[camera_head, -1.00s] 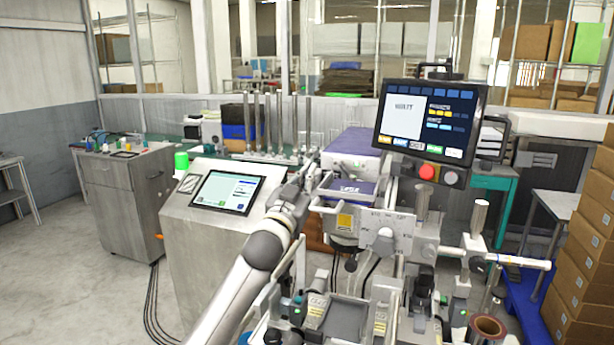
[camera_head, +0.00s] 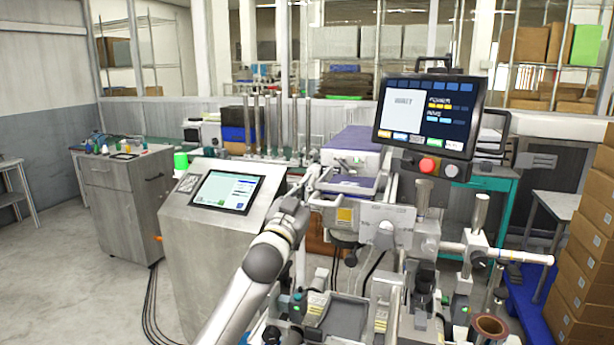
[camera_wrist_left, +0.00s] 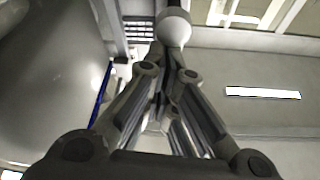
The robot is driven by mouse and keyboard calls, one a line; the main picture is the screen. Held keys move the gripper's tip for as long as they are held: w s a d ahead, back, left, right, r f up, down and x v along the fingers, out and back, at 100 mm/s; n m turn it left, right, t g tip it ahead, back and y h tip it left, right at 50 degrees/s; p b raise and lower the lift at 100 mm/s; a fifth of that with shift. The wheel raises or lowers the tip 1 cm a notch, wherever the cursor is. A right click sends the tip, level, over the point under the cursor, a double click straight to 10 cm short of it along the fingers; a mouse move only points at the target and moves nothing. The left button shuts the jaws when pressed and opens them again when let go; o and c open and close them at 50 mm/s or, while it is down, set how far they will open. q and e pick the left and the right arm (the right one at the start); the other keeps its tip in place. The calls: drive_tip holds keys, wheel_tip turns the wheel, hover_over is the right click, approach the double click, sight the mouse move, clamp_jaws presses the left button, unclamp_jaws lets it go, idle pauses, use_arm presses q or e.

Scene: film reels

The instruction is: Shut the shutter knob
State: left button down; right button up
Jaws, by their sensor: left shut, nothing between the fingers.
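My left gripper (camera_head: 312,178) is shut and empty, at the left side of the machine (camera_head: 338,217) in the head view. In the left wrist view its fingers (camera_wrist_left: 162,72) come together just below a pale, rounded knob-like part (camera_wrist_left: 173,28). This part looks like the shutter knob, but I cannot be sure. Whether the fingertips touch it I cannot tell. In the head view the gripper and small metal parts crowd together, and I cannot pick out the knob there. My right gripper is not in view.
A grey console with a tilted screen (camera_head: 226,191) stands left of my left arm. A monitor (camera_head: 430,117) with a red button (camera_head: 427,165) rises above the machine. Cardboard boxes (camera_head: 585,250) are stacked at the right. Open floor lies at the left.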

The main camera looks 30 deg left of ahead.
use_arm(q)
drive_tip(key=shift+f, duration=0.25)
drive_tip(key=v, duration=1.2)
drive_tip(key=shift+r, duration=0.15)
